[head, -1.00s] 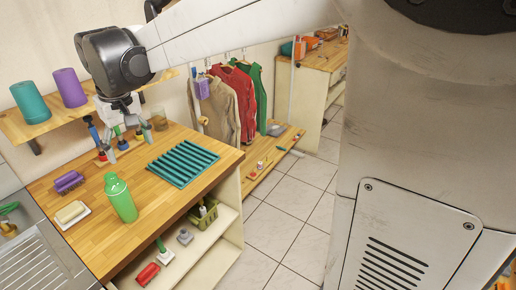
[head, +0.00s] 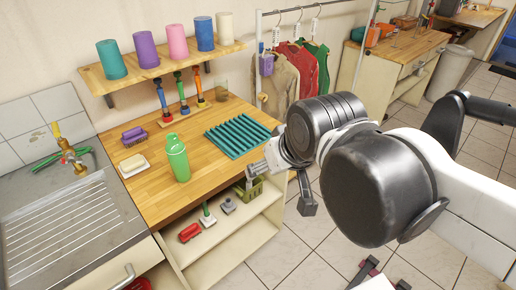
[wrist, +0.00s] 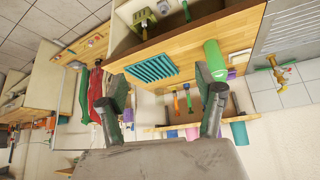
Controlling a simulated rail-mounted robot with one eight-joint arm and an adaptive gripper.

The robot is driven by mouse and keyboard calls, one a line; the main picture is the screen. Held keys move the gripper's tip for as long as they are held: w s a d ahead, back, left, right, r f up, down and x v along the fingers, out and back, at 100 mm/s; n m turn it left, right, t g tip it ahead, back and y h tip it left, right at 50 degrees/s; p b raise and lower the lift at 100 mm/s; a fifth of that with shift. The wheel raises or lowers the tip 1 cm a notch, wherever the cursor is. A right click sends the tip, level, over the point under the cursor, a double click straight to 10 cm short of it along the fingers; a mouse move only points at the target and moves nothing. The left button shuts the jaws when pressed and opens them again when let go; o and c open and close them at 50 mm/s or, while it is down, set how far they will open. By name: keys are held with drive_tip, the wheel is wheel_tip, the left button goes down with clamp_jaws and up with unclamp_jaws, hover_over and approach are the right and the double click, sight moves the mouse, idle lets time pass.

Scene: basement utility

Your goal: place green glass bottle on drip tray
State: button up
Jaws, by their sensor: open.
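The green glass bottle (head: 177,158) stands upright on the wooden counter, left of the teal ribbed drip tray (head: 238,136). The tray lies flat and its top is bare. My gripper (head: 279,186) is open and empty, near the counter's front right corner, right of the bottle and apart from it. In the wrist view, which is turned upside down, my gripper (wrist: 163,86) has its fingers wide apart. The bottle (wrist: 214,60) shows beyond the right finger there, and the tray (wrist: 152,68) shows between the fingers.
A soap bar (head: 133,164) and a purple brush (head: 134,136) lie left of the bottle. Several upright tools (head: 183,100) stand behind. A sink (head: 70,215) is at left. Clear counter lies between bottle and tray.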

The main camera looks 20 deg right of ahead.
drive_tip(key=shift+s+d+f, duration=0.15)
drive_tip(key=shift+s+f, duration=0.2)
drive_tip(key=shift+s, duration=0.05)
drive_tip(key=shift+s+f, duration=0.15)
drive_tip(key=shift+s, duration=0.05)
drive_tip(key=c, duration=0.3)
drive_tip(key=n+t+y+b, duration=0.45)
drive_tip(key=t+b, duration=0.45)
drive_tip(key=b, duration=0.3)
approach(176, 144)
drive_tip(key=shift+m+y, duration=0.25)
drive_tip(key=shift+m, duration=0.2)
drive_tip(key=x, duration=0.6)
drive_tip(key=shift+w+d, duration=0.2)
drive_tip(key=shift+w, duration=0.15)
drive_tip(key=shift+b+x, duration=0.4)
drive_tip(key=shift+x, duration=2.3)
drive_tip(key=shift+s+a, duration=0.15)
drive_tip(key=shift+a, duration=0.05)
